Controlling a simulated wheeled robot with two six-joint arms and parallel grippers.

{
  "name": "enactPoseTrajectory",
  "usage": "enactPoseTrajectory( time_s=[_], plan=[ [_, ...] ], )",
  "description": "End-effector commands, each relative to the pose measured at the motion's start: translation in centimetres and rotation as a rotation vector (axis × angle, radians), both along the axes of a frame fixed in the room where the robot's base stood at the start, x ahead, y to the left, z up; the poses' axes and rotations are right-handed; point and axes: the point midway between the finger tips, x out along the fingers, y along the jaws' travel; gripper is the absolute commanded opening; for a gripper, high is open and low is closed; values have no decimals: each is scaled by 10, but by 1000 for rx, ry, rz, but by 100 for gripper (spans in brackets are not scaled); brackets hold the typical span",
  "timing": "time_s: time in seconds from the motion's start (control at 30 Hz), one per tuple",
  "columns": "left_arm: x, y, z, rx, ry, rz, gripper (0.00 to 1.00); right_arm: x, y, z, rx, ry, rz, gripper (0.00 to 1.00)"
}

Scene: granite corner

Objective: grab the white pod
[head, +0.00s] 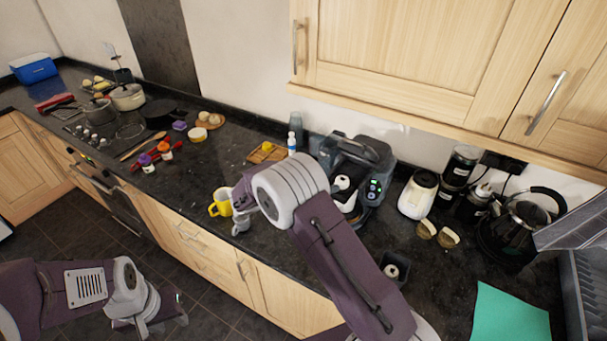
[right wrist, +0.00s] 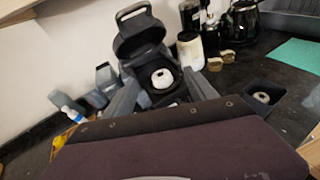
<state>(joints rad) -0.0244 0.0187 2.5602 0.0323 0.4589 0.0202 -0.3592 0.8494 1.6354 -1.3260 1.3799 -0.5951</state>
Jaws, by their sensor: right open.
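One white pod (head: 342,182) sits in the grey coffee machine (head: 375,150), whose lid is raised. In the right wrist view this pod (right wrist: 162,78) shows beyond and between my open fingers (right wrist: 163,98), with nothing held. A second white, round pod-like piece (head: 391,270) is inside a dark square container (head: 402,262); it also shows at the right of the right wrist view (right wrist: 261,97). My right gripper (head: 241,222) is beside the yellow mug (head: 221,203), left of the machine. My left gripper (head: 163,315) hangs low over the floor; its jaw opening is unclear.
A white jar (head: 418,194), two small tan cups (head: 438,234) and a glass kettle (head: 515,225) stand right of the machine. A blue-capped bottle (head: 292,143) and a wooden board (head: 266,153) are left of it. A green mat (head: 510,315) lies at the right front.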

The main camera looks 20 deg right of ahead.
Motion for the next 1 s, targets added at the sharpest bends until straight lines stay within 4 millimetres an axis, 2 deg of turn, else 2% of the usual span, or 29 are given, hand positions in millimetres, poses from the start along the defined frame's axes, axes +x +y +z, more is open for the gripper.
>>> enactPoseTrajectory(
  time_s=[0.03,0.13,0.27,0.53,0.67,0.83,1.0],
  plan=[
    [0,0,10,0,0,0,36,-1,9,-6,-12,34,20,65],
    [0,0,15,0,0,0,36,-4,21,-16,-25,71,50,65],
    [0,0,14,0,0,0,36,-3,23,-18,-23,68,55,65],
    [0,0,35,0,0,0,36,6,-10,-25,-23,71,50,65],
    [0,0,37,0,0,0,36,9,-15,-29,-21,69,53,65],
    [0,0,64,0,0,0,36,20,-42,-32,-22,72,49,65],
    [0,0,66,0,0,0,36,26,-58,-43,-21,68,51,65]
  ],
)
